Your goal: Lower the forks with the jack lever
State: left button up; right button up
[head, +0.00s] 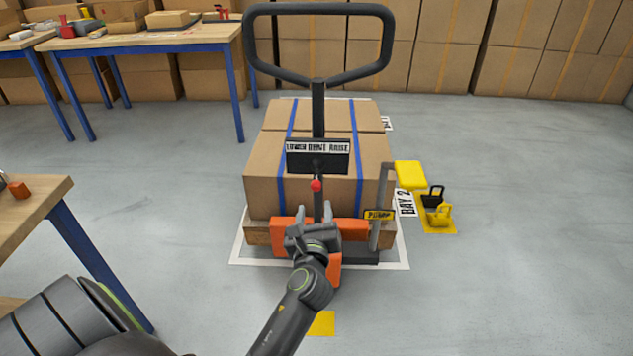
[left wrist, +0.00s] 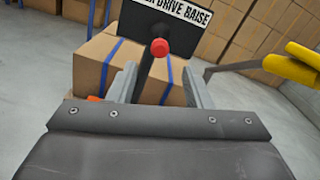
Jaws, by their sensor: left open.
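The jack lever has a red knob (head: 316,185) on a dark stem, in front of a black plate (head: 303,161) lettered LOWER DRIVE RAISE. In the left wrist view the red knob (left wrist: 159,47) shows just beyond the fingertips, with its stem running down between them. My left gripper (head: 313,212) is open, below the knob in the head view. Its fingers (left wrist: 158,85) stand either side of the stem, with gaps. The orange pallet jack (head: 348,229) stands under a wooden pallet with strapped cartons (head: 270,168). The forks are hidden. My right gripper is not in view.
A black handle loop (head: 318,8) rises above the plate. A yellow pedal (head: 410,174) with a PUMP sign (head: 379,215) is at the right. Workbenches (head: 150,42) stand at left; the floor at right is clear.

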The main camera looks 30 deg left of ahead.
aim_at(316, 179)
pick_arm(q)
jog(key=b+x, duration=0.1)
jog(key=x, duration=0.9)
jog(key=shift+w, duration=0.1)
jog(key=shift+b+x, duration=0.3)
jog(key=shift+x, duration=0.55)
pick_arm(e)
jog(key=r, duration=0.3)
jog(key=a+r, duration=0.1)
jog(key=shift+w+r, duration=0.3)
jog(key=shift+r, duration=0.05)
pick_arm(q)
grip_shut()
